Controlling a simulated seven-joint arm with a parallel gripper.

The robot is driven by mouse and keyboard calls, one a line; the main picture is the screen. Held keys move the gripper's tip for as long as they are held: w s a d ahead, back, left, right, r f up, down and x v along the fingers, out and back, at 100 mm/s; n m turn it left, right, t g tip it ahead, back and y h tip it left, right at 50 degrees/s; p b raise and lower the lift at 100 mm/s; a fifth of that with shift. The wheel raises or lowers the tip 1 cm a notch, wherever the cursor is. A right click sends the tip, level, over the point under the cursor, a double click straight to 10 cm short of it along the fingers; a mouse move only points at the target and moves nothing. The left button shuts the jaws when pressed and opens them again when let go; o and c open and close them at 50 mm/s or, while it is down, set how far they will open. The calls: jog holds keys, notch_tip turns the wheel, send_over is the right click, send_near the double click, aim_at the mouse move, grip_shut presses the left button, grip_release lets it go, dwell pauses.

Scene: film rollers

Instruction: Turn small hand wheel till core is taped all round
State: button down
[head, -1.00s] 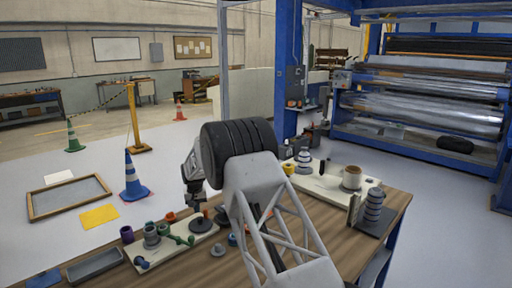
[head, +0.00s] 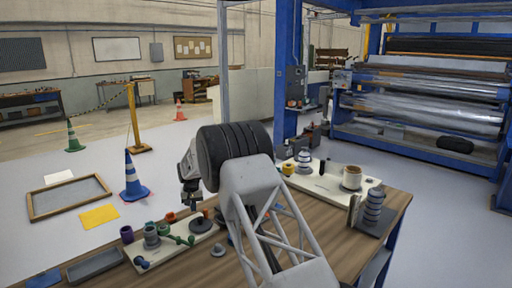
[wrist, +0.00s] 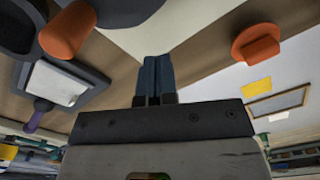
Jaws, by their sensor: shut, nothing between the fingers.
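My gripper (head: 191,203) hangs just above the near left board on the wooden table. Its fingers (wrist: 155,78) are shut and empty in the wrist view. A dark round wheel (head: 200,226) with an upright orange knob lies on the cream board (head: 165,253), close below and to the right of my gripper. In the wrist view a dark disc (wrist: 18,28) with an orange knob (wrist: 68,30) is at the upper left, apart from the fingers.
Small green, purple and orange pieces stand around the near board. A grey tray (head: 95,266) lies at the table's left end. A stacked grey roller post (head: 373,206) stands at the right. My black-banded arm hides the middle of the table.

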jog(key=shift+a, duration=0.15)
jog(key=shift+w+a, duration=0.2)
jog(key=shift+a, duration=0.35)
jog(key=c, duration=1.8)
grip_release()
jog(key=o, duration=1.7)
jog(key=shift+r, duration=3.45)
